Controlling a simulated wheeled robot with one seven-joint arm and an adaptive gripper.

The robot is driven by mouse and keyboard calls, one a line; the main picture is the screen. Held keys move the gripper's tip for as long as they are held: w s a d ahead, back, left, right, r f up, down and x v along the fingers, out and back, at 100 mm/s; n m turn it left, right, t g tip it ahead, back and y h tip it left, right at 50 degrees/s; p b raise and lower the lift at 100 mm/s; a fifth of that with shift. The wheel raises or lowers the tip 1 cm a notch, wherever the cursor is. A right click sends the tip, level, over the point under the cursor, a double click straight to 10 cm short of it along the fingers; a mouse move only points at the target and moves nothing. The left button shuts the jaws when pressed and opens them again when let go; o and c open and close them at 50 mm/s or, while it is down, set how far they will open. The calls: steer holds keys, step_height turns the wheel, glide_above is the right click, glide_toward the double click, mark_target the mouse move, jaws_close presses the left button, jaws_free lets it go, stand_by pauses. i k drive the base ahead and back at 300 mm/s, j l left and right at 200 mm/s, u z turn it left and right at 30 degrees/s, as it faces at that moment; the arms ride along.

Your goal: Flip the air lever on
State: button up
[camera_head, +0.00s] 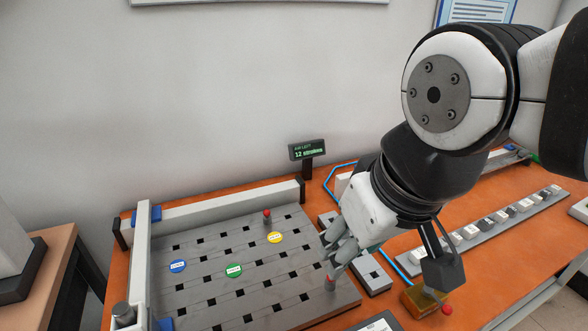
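A small brass-coloured block (423,302) with a red knob (447,310) sits near the front edge of the orange bench, right of the plate; it looks like the air valve and lever, but I cannot be sure. A black part on my wrist hangs just above it and covers some of it, so the lever's position is unclear. My gripper (336,262) points down over the right edge of the slotted grey plate, left of the brass block and apart from it. Its fingers are small and overlap in this view; I cannot tell whether they are open or shut.
A small display (307,150) stands behind. A long grey strip (480,233) with several blocks lies at right. A blue hose (332,181) runs behind my arm.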

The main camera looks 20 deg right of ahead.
mark_target(428, 292)
steer(key=l, duration=0.65)
steer(key=k+l, duration=0.15)
steer(key=l, duration=0.45)
